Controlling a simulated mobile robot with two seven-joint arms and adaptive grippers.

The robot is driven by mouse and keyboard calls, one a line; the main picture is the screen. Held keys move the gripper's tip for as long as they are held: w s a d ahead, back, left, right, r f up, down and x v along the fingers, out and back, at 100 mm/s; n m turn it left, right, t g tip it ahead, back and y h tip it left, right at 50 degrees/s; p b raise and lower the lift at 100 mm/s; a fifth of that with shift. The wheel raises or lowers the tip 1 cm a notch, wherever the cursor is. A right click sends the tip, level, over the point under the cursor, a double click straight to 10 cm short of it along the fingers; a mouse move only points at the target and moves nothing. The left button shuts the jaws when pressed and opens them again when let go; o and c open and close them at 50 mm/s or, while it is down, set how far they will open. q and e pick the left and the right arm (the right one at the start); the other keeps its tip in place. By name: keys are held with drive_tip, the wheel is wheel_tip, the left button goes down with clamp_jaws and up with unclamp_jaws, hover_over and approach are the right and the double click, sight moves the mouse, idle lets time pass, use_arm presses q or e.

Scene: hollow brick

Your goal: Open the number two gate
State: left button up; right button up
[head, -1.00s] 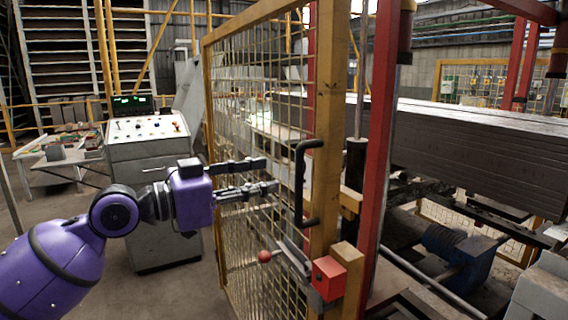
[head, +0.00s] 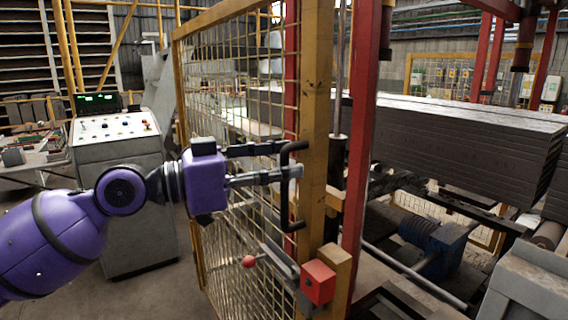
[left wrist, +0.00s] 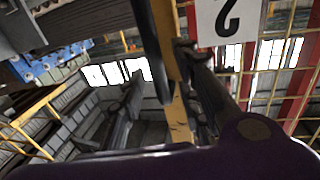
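The gate (head: 318,110) has a yellow frame with wire mesh and stands in the middle of the head view. A black bracket-shaped handle (head: 286,208) is fixed upright on its right post. Below it is a latch with a red ball knob (head: 248,261) and a red box (head: 318,282). My left gripper (head: 291,159) is open, its fingertips at the handle's upper part; contact cannot be told. In the left wrist view, the dark handle bar (left wrist: 152,40) shows between the spread fingers (left wrist: 165,95). A white plate with an upside-down 2 (left wrist: 228,20) hangs beside it. My right gripper is out of view.
A grey control console (head: 120,150) stands behind my left arm. A red post (head: 362,130) stands just right of the gate. Beyond it are stacked dark slabs (head: 460,135) and a blue motor (head: 432,238). Bare floor shows left of the gate.

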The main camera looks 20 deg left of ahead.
use_arm(q)
drive_tip(key=shift+w+d, duration=0.3)
drive_tip(key=shift+d, duration=0.05)
clamp_jaws()
